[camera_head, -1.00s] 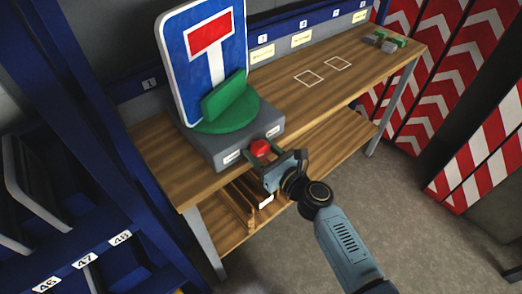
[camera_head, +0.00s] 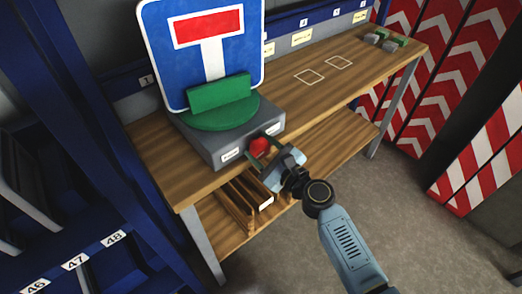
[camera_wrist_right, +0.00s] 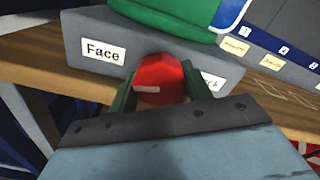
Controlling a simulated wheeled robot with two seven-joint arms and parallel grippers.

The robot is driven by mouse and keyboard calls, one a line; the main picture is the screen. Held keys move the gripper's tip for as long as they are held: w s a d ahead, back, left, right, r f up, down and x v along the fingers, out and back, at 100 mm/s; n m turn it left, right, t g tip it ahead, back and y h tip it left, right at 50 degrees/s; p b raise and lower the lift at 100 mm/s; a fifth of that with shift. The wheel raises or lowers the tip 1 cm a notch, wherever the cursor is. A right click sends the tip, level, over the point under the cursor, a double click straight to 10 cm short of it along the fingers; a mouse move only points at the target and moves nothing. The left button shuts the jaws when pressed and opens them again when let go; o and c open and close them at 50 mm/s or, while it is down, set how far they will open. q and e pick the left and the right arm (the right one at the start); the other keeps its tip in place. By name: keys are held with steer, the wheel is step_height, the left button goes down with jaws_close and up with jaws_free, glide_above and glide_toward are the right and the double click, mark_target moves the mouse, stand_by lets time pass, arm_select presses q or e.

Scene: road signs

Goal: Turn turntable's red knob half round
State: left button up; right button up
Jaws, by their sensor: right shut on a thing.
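The turntable is a grey box (camera_head: 205,150) with a green round plate (camera_head: 215,118) on top, near the left end of the wooden bench. A blue sign with a white T and red bar (camera_head: 200,60) stands upright on it, against a green block (camera_head: 218,92). The red knob (camera_head: 259,147) is on the box's front. My right gripper (camera_head: 264,149) is shut on the red knob. In the right wrist view, the knob (camera_wrist_right: 160,80) sits between the two green fingers, with a pale mark on its face. A "Face" label (camera_wrist_right: 103,52) is left of it; the right label is partly hidden. My left gripper is not in view.
The wooden bench top (camera_head: 290,100) has free room right of the turntable, with two white outlined squares. Small grey and green blocks (camera_head: 385,42) lie at its far right. A blue rack (camera_head: 75,240) stands at left, and red-white striped boards (camera_head: 440,70) at right.

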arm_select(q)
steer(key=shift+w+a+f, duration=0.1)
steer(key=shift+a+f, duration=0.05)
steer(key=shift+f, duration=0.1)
arm_select(e)
steer(key=shift+n, duration=0.4)
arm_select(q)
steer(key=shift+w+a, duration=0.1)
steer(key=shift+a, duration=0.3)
arm_select(e)
steer(key=o, duration=0.9)
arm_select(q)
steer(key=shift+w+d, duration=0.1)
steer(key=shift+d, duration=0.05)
arm_select(e)
steer(key=shift+o, duration=0.2)
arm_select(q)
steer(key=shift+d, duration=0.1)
